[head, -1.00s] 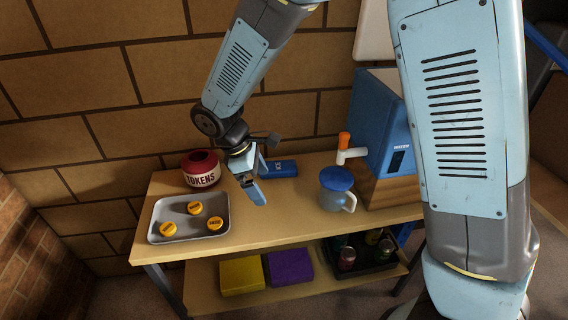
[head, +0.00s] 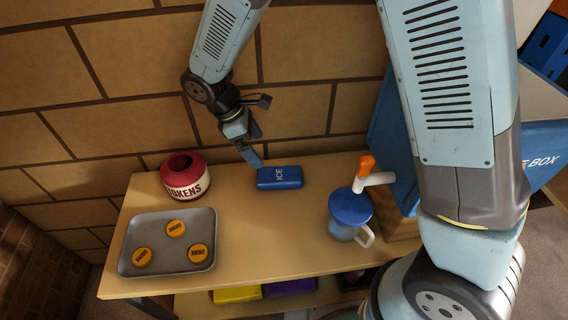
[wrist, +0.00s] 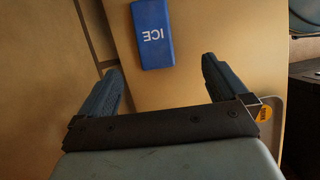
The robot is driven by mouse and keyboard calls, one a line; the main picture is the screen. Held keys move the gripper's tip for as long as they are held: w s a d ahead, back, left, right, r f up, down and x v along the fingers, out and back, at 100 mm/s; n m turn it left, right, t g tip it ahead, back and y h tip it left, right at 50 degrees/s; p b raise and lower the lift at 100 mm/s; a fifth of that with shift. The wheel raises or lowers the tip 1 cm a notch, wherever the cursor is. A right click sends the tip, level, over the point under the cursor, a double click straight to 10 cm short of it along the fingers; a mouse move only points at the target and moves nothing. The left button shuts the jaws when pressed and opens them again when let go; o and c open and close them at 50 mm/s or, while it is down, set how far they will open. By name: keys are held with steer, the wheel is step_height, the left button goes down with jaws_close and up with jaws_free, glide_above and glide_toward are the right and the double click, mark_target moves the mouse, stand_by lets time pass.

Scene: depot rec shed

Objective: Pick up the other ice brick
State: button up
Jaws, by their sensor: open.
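A blue ice brick (head: 280,177) marked ICE lies flat on the wooden table top (head: 262,240), near its back edge. It also shows in the wrist view (wrist: 153,34), beyond the fingertips and roughly between them. My gripper (head: 250,150) is open and empty, above and just left of the brick in the head view, apart from it. In the wrist view my gripper's two fingers (wrist: 160,75) stand wide apart with nothing between them. Only one ice brick is in view.
A red TOKENS pot (head: 185,178) stands left of the brick. A grey tray (head: 135,262) with three yellow tokens is at front left. A jug with a blue lid (head: 351,208) stands under an orange-handled tap at right. The table's middle is clear. The wall is close behind.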

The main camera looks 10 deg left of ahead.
glide_above(279, 174)
steer(key=a, duration=0.3)
steer(key=f, duration=0.5)
steer(key=s+f, duration=0.1)
steer(key=f, duration=0.1)
steer(key=shift+d+f, duration=0.25)
steer(key=shift+f, duration=0.1)
steer(key=shift+w+x, duration=0.15)
steer(key=shift+x, duration=1.25)
steer(key=shift+w+x, duration=0.15)
steer(key=shift+x, duration=1.2)
steer(key=shift+a, duration=0.1)
steer(key=c, duration=1.3)
steer(key=shift+o, duration=0.2)
